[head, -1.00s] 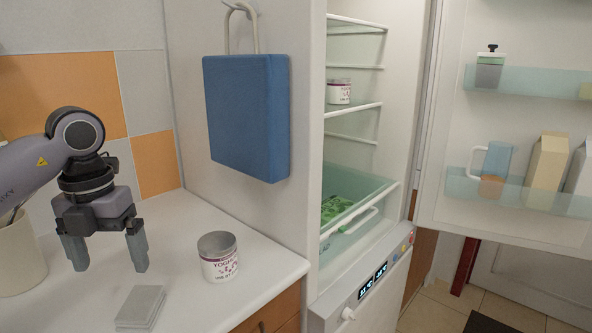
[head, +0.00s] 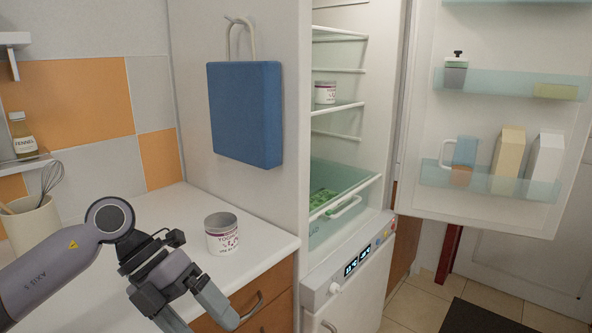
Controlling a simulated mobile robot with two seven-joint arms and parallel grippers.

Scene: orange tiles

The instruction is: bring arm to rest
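My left gripper (head: 196,314) is at the lower part of the head view, in front of the counter's front edge. Its fingers point down and to the right, are spread apart, and hold nothing that I can see. The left arm (head: 62,270) comes in from the lower left and covers part of the counter. My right gripper is not in view.
A yogurt tub (head: 222,234) stands on the white counter (head: 268,242) behind the gripper. The fridge (head: 336,262) is open, its door (head: 480,200) swung right. A utensil pot (head: 34,226) stands at left. A drawer handle (head: 248,306) is near the fingers.

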